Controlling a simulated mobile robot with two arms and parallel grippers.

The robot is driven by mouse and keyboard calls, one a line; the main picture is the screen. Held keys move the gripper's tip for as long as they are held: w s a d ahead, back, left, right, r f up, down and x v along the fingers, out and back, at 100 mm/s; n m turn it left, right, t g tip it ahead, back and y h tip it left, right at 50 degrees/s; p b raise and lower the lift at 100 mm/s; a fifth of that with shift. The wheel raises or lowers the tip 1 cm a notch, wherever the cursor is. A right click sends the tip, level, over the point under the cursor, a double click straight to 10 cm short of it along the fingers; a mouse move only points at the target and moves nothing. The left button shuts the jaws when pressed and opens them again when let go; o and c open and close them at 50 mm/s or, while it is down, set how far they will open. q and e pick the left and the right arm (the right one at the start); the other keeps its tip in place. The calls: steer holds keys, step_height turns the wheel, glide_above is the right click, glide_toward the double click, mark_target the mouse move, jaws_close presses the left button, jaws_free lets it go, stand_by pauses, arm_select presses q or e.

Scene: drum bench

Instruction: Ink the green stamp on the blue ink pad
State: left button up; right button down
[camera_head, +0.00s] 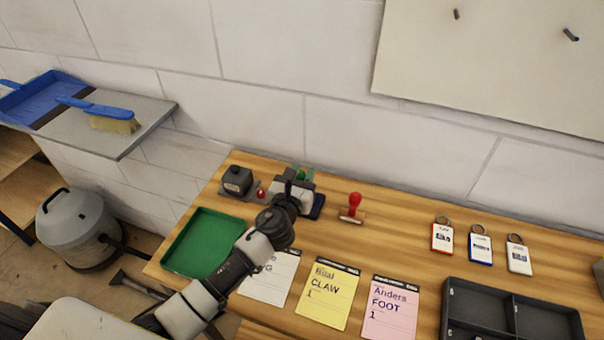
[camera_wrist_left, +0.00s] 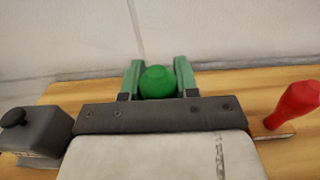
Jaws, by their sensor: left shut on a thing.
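My left gripper (camera_head: 300,176) reaches over the back of the bench from the left. In the left wrist view its two green fingers (camera_wrist_left: 159,80) are shut on the round green handle of the green stamp (camera_wrist_left: 158,82). In the head view only a little of the green stamp (camera_head: 298,170) shows, and its lower part is hidden. A dark blue pad (camera_head: 318,207), which looks like the blue ink pad, shows just right of the gripper, mostly hidden behind it. I cannot tell whether the stamp touches it. My right gripper is not in view.
A red-handled stamp (camera_head: 354,205) stands to the right, and a dark box with a knob (camera_head: 237,180) to the left. A green tray (camera_head: 203,243), several paper cards (camera_head: 328,296), key tags (camera_head: 480,246) and a black divided tray (camera_head: 480,295) lie on the bench.

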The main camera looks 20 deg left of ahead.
arm_select(q)
steer(key=shift+f+b, duration=0.55)
steer(key=shift+f, duration=0.15)
stand_by(1.2)
steer(key=shift+r, duration=0.15)
steer(key=shift+r+p, duration=0.55)
steer(key=shift+p, duration=0.15)
steer(key=shift+r, duration=0.1)
step_height(320, 180, up, 5)
steer(key=p, duration=0.5)
steer(key=shift+f, duration=0.25)
step_height(320, 180, down, 5)
steer(key=b, duration=0.4)
steer(key=shift+r, duration=0.2)
